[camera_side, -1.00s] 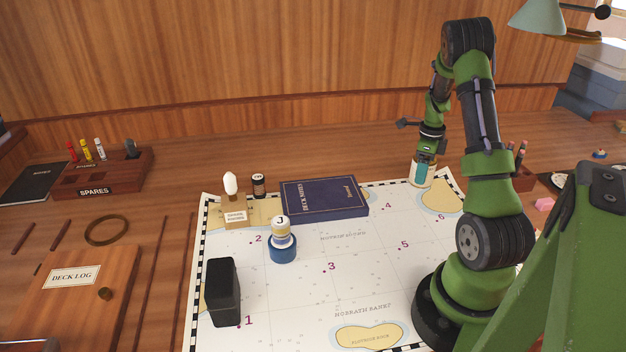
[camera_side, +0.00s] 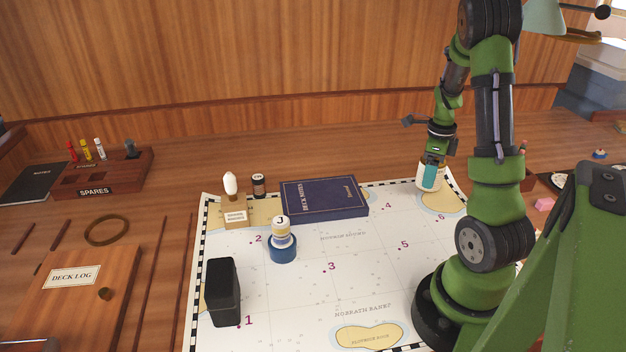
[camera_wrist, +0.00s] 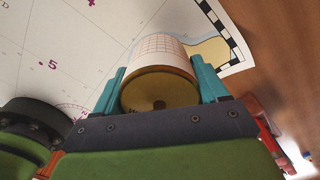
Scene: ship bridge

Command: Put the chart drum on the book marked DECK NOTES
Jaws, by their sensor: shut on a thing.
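The chart drum (camera_side: 427,184) is a white cylinder with a fine grid on its side, at the back right of the sea chart in the side view. In the wrist view the chart drum (camera_wrist: 162,48) shows its round brass end, between two teal fingers. My gripper (camera_side: 431,174) is shut on it; the wrist view shows the fingers (camera_wrist: 160,88) on either side of it. I cannot tell whether the drum touches the chart. The dark blue book marked DECK NOTES (camera_side: 325,205) lies flat at the chart's back edge, left of the drum, with its top clear.
A blue-based piece marked J (camera_side: 282,245) stands in front of the book. A wooden block with a white bulb (camera_side: 233,208) and a dark jar (camera_side: 259,186) stand left of it. A black box (camera_side: 223,292) stands at front left. The chart's middle is open.

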